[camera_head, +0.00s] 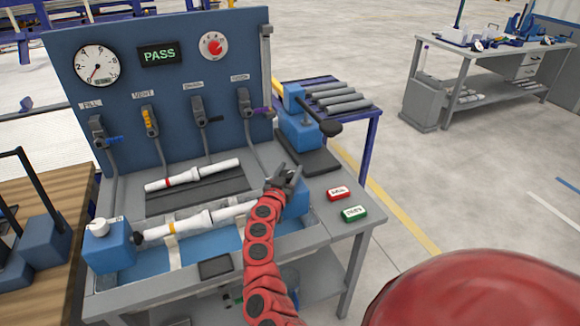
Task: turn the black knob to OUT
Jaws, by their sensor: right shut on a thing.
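My right gripper (284,178) is over the blue block (297,203) at the right end of the bench trough. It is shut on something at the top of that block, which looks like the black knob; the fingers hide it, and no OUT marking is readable. A white tube with a yellow band (172,228) lies in line with this block and with the left blue block (107,247), which carries a white cap. My left gripper is not in view.
The panel (180,60) behind has a gauge, a PASS display, a red dial and several valve handles. A second white tube (190,175) lies behind the trough. A blue press with a black-ended lever (326,129) stands at right. Red (339,193) and green (354,213) blocks sit front right.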

